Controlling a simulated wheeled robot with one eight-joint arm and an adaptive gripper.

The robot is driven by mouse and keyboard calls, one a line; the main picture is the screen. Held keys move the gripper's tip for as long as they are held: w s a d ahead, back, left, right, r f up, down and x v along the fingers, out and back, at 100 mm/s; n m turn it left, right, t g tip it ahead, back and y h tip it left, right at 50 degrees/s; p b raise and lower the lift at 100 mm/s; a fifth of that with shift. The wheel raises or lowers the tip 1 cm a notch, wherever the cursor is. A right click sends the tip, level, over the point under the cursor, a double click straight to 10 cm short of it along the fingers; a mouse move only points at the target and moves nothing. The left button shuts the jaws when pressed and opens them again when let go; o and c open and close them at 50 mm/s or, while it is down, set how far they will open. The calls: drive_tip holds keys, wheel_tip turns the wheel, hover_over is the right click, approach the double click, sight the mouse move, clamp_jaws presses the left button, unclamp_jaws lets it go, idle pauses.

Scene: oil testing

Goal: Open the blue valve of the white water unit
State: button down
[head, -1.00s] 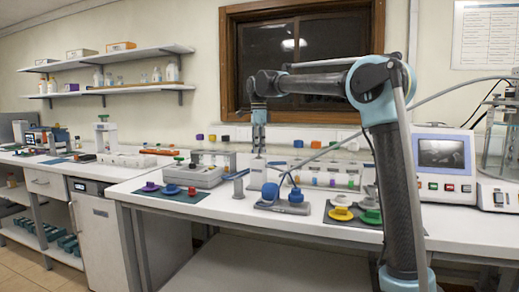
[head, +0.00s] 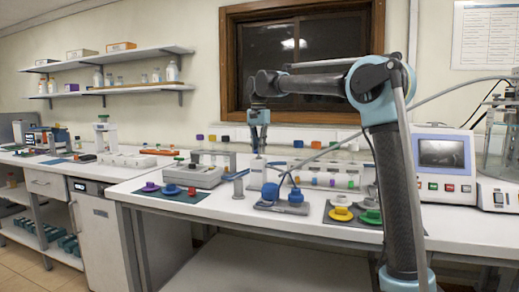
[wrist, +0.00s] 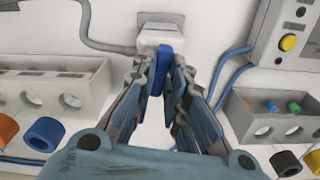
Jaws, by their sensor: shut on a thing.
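The white water unit (wrist: 158,34) is at the top middle of the wrist view, with a grey cable leaving it to the left. Its blue valve (wrist: 163,68) is a long blue handle reaching down between the fingers of my gripper (wrist: 163,76). The gripper is shut on the valve. In the head view my gripper (head: 258,148) points down at the middle of the bench, just above the small white unit (head: 257,166). The valve cannot be made out clearly there behind the fingers.
White racks with round holes and coloured caps stand on both sides, left (wrist: 55,88) and right (wrist: 275,118). A grey base with blue knobs (head: 283,206) is in front. A mat with yellow and green pieces (head: 352,216) lies to the right. A monitor unit (head: 441,165) is farther right.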

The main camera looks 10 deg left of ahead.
drive_tip(key=shift+w+n, duration=0.1)
drive_tip(key=shift+n, duration=0.7)
drive_tip(key=c, duration=1.6)
unclamp_jaws()
drive_tip(key=shift+r, duration=0.1)
wheel_tip(320, 180, up, 12)
